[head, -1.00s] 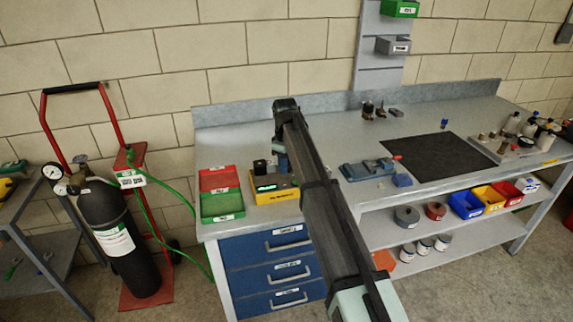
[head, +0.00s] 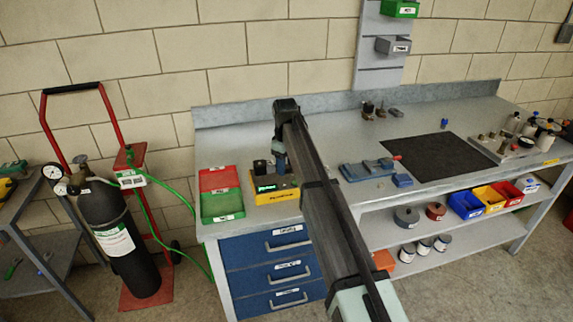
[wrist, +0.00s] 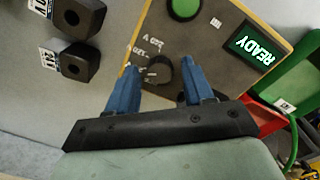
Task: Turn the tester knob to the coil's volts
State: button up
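The tester (head: 286,194) is a yellow-edged box with a dark face, on the left part of the bench. The tester's screen (wrist: 258,50) reads READY in green. A green button (wrist: 186,8) sits on the same face. My gripper (wrist: 162,72) is open, with its blue fingers on either side of the knob and gaps showing. Two black coils (wrist: 78,15) (wrist: 79,62) stand beside the tester with white tags; the lower tag seems to read 24V. Which coil is meant is unclear.
Red and green trays (head: 222,205) stand just left of the tester. A blue tool (head: 367,169) and a dark mat (head: 437,157) lie further right on the bench. A gas cylinder (head: 118,240) on a red cart stands left of the bench.

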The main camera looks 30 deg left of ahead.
aim_at(288, 166)
jog(key=shift+o, duration=0.2)
jog(key=shift+r, duration=0.15)
notch_tip(288, 166, up, 14)
jog(key=shift+s+f, duration=0.2)
jog(key=shift+s, duration=0.05)
dwell(0.5)
jog(key=shift+g, duration=0.4)
jog(key=f, duration=1.4)
jog(key=shift+w, duration=0.35)
jog(key=c, duration=1)
